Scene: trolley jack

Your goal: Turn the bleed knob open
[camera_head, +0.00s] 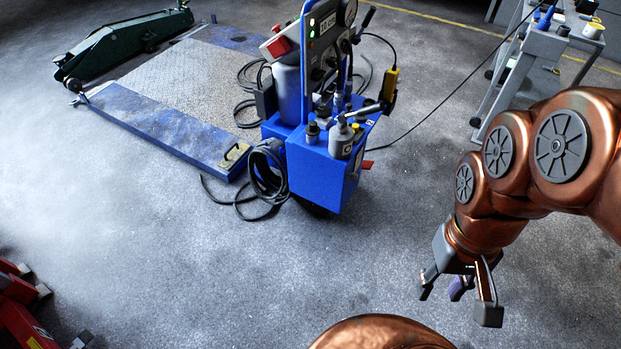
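I cannot make out the bleed knob for certain; any such knob is too small to tell. A dark green trolley jack (125,45) lies at the upper left, along the far side of a blue-edged platform. A blue wheeled unit (318,165) stands upright at the centre, with a panel of dials and levers and small fittings on its top. My gripper (458,296) hangs at the lower right over bare floor, fingers spread, apart from the jack and the unit. A small purple part shows between its fingers; I cannot tell what it is.
The platform (165,125) has a metal plate deck. Black cables (265,180) lie coiled beside the blue unit, and one runs right across the floor. A grey trolley (540,45) stands at the upper right. Red items (25,325) sit at the lower left. The middle floor is clear.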

